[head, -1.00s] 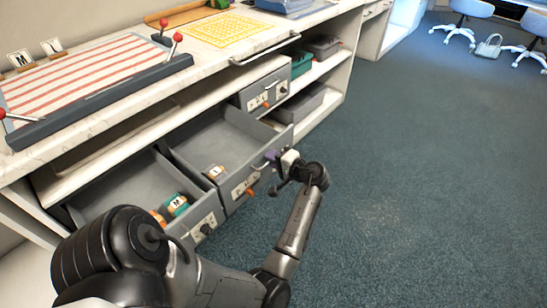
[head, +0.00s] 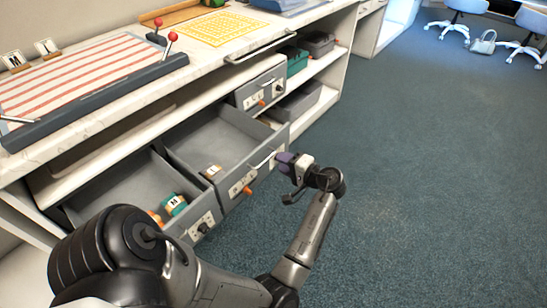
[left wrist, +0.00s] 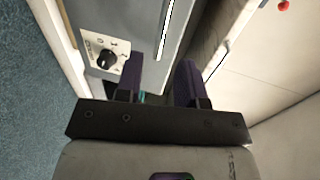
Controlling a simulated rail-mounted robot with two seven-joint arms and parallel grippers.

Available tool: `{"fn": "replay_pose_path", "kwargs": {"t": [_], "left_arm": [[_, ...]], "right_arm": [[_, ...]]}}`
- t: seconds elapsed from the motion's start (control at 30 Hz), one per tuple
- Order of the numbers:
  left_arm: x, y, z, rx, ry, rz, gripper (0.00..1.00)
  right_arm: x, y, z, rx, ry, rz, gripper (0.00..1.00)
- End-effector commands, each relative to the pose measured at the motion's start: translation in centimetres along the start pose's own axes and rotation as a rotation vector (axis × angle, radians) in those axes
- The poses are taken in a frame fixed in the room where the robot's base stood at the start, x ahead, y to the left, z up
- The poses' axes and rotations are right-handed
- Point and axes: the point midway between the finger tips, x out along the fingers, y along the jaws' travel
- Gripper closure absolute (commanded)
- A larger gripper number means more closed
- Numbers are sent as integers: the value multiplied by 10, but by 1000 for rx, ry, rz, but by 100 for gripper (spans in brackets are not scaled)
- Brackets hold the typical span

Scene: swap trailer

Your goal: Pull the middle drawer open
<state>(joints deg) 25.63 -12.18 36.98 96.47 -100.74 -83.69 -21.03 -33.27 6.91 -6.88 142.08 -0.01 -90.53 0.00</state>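The middle drawer (head: 252,178) is grey and stands pulled out from under the counter, its inside showing. The grey front with a black knob (left wrist: 107,59) and a pale handle (left wrist: 166,30) shows beyond the fingers. My right gripper is not in view.
The left drawer (head: 202,229) also stands open, with a green-and-orange item (head: 174,205) inside. A smaller drawer (head: 262,88) is at the right under the counter (head: 120,120). Grey and teal bins sit on shelves beyond. The carpet (head: 430,200) at right is clear.

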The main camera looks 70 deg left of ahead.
Motion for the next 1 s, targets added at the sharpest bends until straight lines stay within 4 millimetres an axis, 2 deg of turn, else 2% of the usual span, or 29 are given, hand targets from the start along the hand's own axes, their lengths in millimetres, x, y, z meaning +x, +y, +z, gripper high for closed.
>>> {"fn": "replay_pose_path", "kwargs": {"t": [0.03, 0.2, 0.4, 0.6, 1.0], "left_arm": [[-11, 0, -1, 1, 3, 2, 64], [-41, 0, 0, 2, 1, 2, 64], [-65, 0, 0, 1, 0, 1, 64], [-75, 0, 0, 1, -1, 0, 64], [-76, 0, 0, 0, -1, 0, 64]], "right_arm": [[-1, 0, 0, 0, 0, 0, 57], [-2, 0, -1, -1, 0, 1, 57], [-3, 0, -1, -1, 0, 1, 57], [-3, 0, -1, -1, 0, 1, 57], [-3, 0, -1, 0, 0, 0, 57]]}}
